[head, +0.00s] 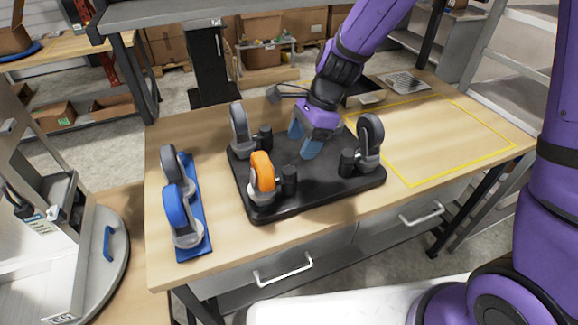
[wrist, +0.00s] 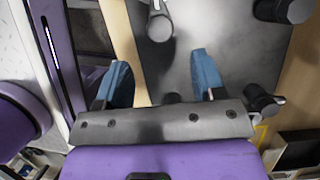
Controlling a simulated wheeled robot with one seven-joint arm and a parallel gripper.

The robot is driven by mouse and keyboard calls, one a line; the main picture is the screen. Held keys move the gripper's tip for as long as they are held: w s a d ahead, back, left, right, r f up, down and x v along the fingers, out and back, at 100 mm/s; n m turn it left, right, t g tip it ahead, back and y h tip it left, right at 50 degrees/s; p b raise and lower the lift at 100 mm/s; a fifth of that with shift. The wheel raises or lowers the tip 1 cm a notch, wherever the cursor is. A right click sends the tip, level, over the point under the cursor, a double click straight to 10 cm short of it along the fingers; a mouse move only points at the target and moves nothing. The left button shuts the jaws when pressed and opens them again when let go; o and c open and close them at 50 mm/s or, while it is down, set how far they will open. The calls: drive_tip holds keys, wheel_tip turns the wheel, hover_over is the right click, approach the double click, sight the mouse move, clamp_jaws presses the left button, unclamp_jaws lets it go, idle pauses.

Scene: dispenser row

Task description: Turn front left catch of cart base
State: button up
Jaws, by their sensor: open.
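The cart base (head: 318,184) is a black plate lying on the wooden table, with casters standing on it. An orange-wheeled caster (head: 262,174) is at its front left, with a short black catch (head: 289,180) just right of it. Grey-wheeled casters stand at the back left (head: 240,128) and front right (head: 369,140), each beside a black catch. The back right corner is hidden by my arm. My gripper (head: 303,140) is open and empty over the back middle of the plate, behind the front left catch and apart from it.
A blue holder (head: 195,208) with two casters, one blue-wheeled, lies at the table's left. A yellow-outlined area (head: 450,135) at the right is clear. A small dark open box (head: 364,95) and a grey grate (head: 404,83) stand at the back.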

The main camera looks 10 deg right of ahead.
sight(289, 170)
drive_tip(key=x, duration=0.8)
drive_tip(key=c, duration=0.9)
